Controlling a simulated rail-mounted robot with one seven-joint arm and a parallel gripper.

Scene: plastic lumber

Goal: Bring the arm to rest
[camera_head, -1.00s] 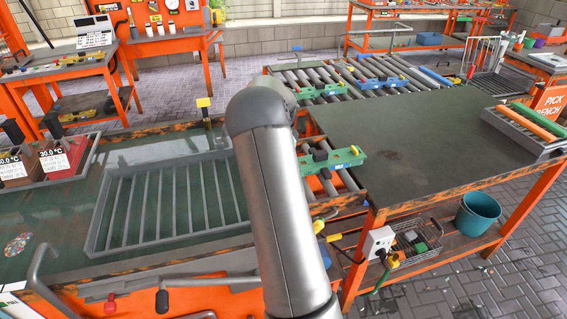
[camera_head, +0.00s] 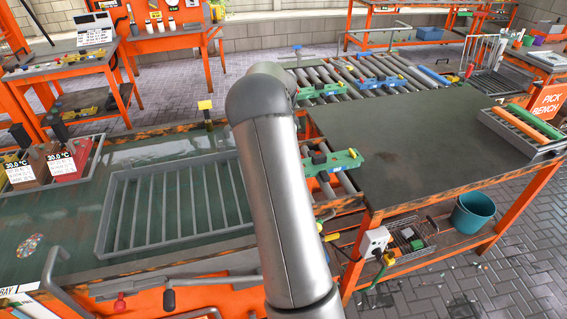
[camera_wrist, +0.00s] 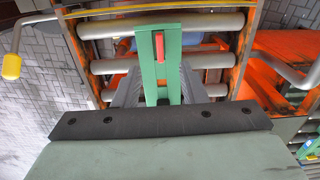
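My arm, a silver-grey column in the head view, rises through the middle of the picture and hides my gripper there. In the wrist view the two dark fingers of my gripper (camera_wrist: 160,92) stand apart. A green bar with a red piece on it (camera_wrist: 148,72) lies between them, over metal rollers. I cannot tell whether the fingers press on the bar or only flank it.
A roller conveyor (camera_head: 352,75) with green and blue fixtures lies behind my arm. A dark bench (camera_head: 420,140) is at right, with a blue-green bucket (camera_head: 473,214) below. A grey slatted tray (camera_head: 103,238) lies at left. A bent grey handle with a yellow end (camera_wrist: 11,66) shows at the wrist view's left.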

